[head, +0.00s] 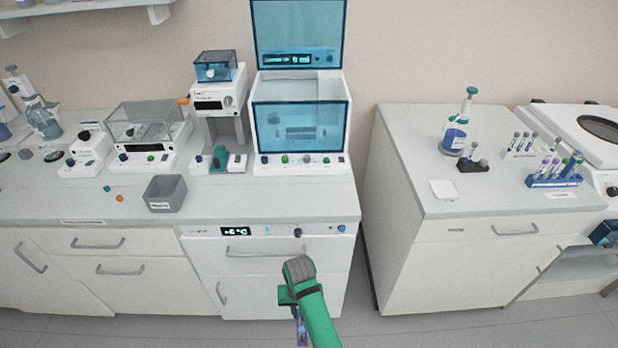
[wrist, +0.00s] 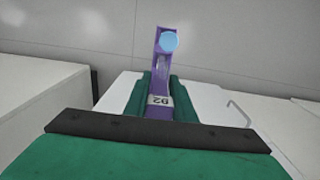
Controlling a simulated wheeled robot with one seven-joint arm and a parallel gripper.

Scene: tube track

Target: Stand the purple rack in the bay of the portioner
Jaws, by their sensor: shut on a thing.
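My gripper (head: 288,298) is shut on the purple rack (head: 301,332), low in front of the counter in the head view. In the wrist view the rack (wrist: 165,70) stands between the green fingers (wrist: 154,98), with a light blue round cap and a white label on it. The tall white device (head: 218,100) with a small blue hopper looks like the portioner. Its open bay (head: 222,135) faces me, and a teal piece (head: 220,157) sits at its foot. The gripper is well apart from it, lower and to the right.
A white machine with a raised blue lid (head: 298,35) stands right of the tall device. A lidded balance-like device (head: 145,130) stands left of it. A grey bin (head: 165,193) sits near the counter's front edge. A gap (head: 368,270) separates the right cabinet, which holds tube racks (head: 553,180).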

